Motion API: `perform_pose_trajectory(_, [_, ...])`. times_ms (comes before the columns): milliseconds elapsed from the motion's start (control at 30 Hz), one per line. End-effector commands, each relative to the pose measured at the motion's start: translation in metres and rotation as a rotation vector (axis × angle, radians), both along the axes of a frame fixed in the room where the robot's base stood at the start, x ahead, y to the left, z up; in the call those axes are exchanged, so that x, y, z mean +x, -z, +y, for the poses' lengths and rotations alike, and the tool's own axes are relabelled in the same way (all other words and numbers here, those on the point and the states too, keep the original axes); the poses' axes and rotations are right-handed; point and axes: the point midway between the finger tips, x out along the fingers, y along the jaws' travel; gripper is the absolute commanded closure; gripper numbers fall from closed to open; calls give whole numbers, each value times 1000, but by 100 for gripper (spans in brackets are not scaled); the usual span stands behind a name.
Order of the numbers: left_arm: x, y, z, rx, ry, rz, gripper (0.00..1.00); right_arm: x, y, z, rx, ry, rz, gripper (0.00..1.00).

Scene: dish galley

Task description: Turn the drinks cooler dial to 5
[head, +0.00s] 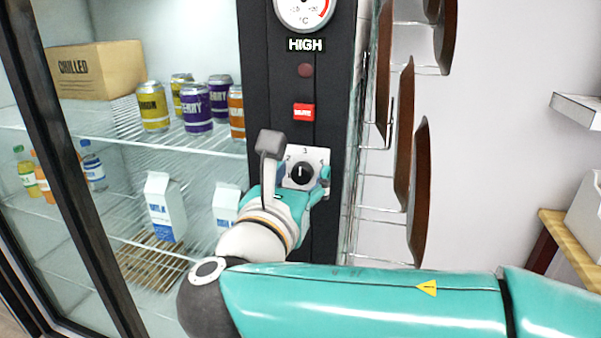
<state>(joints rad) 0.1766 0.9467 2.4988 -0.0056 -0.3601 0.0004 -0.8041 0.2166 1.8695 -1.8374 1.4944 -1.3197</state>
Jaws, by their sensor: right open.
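The cooler dial (302,173) is a round black knob on a white numbered plate (316,155), set in the dark control column of the drinks cooler. Its white mark points up, towards the 3. My right gripper (296,164) is open at the dial, with one finger to the left of the knob and the other to its right. I cannot tell whether either finger touches the knob. The gripper hides the lower part of the plate, and the 5 cannot be made out. My left gripper is not in view.
Above the dial are a red switch (304,112), a dark red lamp (306,70), a HIGH label (305,45) and a gauge (303,10). Cans, cartons, bottles and a CHILLED box (95,70) stand behind glass at left. A wire rack with brown trays (420,190) is close at right.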

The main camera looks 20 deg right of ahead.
Motion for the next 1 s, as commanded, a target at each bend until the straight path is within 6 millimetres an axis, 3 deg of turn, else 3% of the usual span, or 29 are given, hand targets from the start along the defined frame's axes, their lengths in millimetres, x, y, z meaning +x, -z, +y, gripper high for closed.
perform_pose_trajectory(200, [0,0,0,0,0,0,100,0,0,0,0,-1,0,44])
perform_pose_trajectory(533, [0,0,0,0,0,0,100,0,0,1,0,-1,0,99])
perform_pose_trajectory(1000, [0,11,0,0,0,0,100,0,2,0,79,1,-55,100])
